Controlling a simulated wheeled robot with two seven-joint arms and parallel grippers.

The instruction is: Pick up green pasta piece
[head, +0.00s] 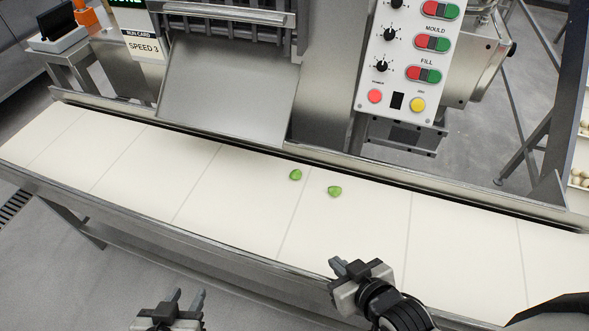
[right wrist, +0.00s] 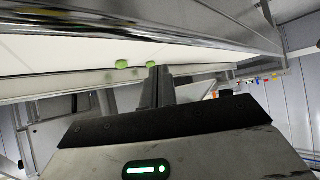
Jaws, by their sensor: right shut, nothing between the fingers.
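Two green pasta pieces lie apart on the white conveyor belt (head: 240,205). One piece (head: 295,175) is a little further left and back; the other piece (head: 335,191) is to its right. Two green pieces also show in the right wrist view, one at the left (right wrist: 127,63) and one close by the fingertips in the picture (right wrist: 151,64). My right gripper (head: 346,267) is shut and empty, at the belt's front edge, nearer to me than both pieces. My left gripper (head: 186,297) is open and empty, in front of the belt at the lower left.
A metal chute (head: 228,95) slopes down behind the belt. A control panel (head: 408,60) with coloured buttons stands at the back right. A metal rail (head: 190,220) runs along the belt's front edge. The belt around the pieces is clear.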

